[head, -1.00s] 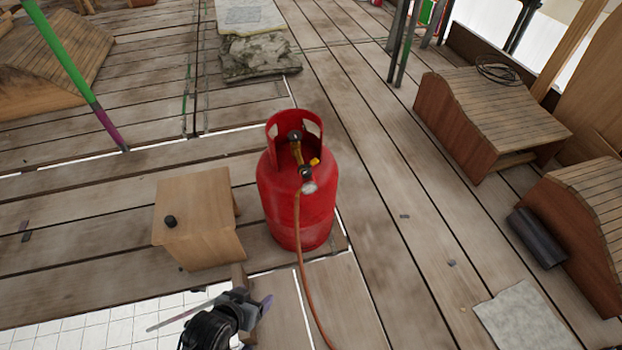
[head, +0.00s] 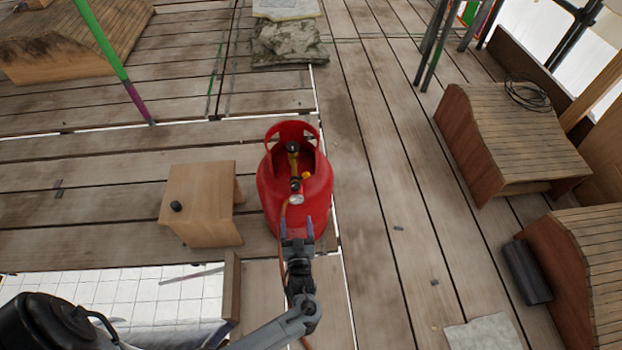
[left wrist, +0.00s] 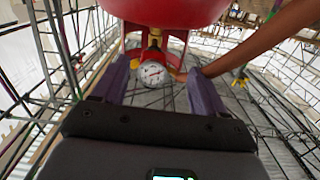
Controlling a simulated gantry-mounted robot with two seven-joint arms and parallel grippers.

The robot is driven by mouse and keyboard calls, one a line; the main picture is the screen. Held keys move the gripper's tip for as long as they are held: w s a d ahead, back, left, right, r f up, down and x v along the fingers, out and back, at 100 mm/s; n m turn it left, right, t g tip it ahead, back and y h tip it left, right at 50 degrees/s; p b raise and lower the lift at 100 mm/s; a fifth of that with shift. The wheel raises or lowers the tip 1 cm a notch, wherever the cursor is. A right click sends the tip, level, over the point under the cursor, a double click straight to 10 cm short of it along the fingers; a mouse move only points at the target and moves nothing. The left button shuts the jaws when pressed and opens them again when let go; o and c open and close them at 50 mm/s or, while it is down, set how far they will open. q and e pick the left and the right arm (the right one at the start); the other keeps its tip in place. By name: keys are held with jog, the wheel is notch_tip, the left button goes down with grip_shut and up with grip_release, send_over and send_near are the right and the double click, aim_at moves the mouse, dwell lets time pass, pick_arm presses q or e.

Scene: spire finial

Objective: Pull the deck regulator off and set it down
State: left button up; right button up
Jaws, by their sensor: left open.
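The red gas cylinder (head: 272,193) stands upright on the plank deck. The regulator (head: 295,185), brass-coloured with a round gauge, sits on the valve inside the cylinder's collar, and an orange hose runs down from it. In the left wrist view the regulator's white dial (left wrist: 152,73) shows between the fingers, apart from both, with the red cylinder beyond. My left gripper (head: 297,226) is open and empty, at the near side of the cylinder just below the regulator in the head view. My right gripper is not in view.
A small wooden stool (head: 196,205) with a black knob-like object (head: 176,206) on it stands left of the cylinder. Slatted wooden pieces (head: 512,135) stand at the right. Deck planks right of the cylinder are mostly clear.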

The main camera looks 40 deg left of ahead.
aim_at(296, 192)
pick_arm(q)
jog(key=r, duration=0.1)
jog(key=w+r, duration=0.1)
jog(key=r, duration=0.1)
jog(key=shift+w+r+n+p, duration=0.25)
jog(key=shift+w+n+p, duration=0.05)
jog(key=shift+w+p, duration=0.05)
jog(key=shift+s+a+f, duration=0.1)
jog(key=shift+s+a, duration=0.05)
jog(key=shift+a, duration=0.2)
jog(key=b+x, duration=0.2)
jog(key=x, duration=0.5)
jog(key=shift+b+x, duration=0.4)
jog(key=shift+x, duration=0.5)
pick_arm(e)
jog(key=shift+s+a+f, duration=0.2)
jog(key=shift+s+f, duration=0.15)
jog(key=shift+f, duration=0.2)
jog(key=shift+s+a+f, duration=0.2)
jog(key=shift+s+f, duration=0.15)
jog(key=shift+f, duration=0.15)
pick_arm(q)
jog(key=shift+d+r, duration=0.1)
jog(key=shift+r, duration=0.1)
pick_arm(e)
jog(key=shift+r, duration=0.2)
